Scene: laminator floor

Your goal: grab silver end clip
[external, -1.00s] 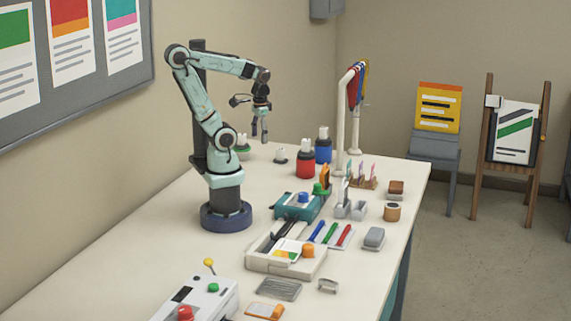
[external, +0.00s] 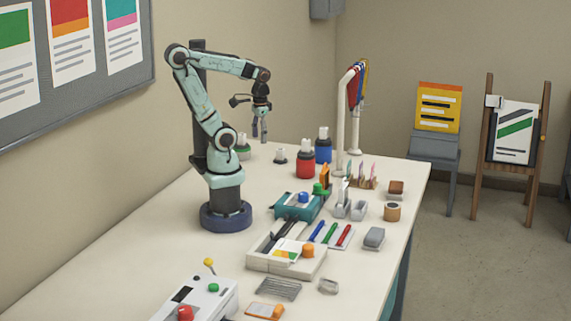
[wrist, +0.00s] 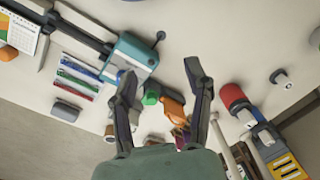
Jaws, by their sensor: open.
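My gripper (external: 261,137) hangs from the raised arm, fingers pointing down, above the far left part of the table and far from the clip. In the wrist view the two fingers of my gripper (wrist: 161,72) stand apart with nothing held between them.
Red (external: 305,166) and blue (external: 323,151) bottles and a white post (external: 341,140) stand farther back.

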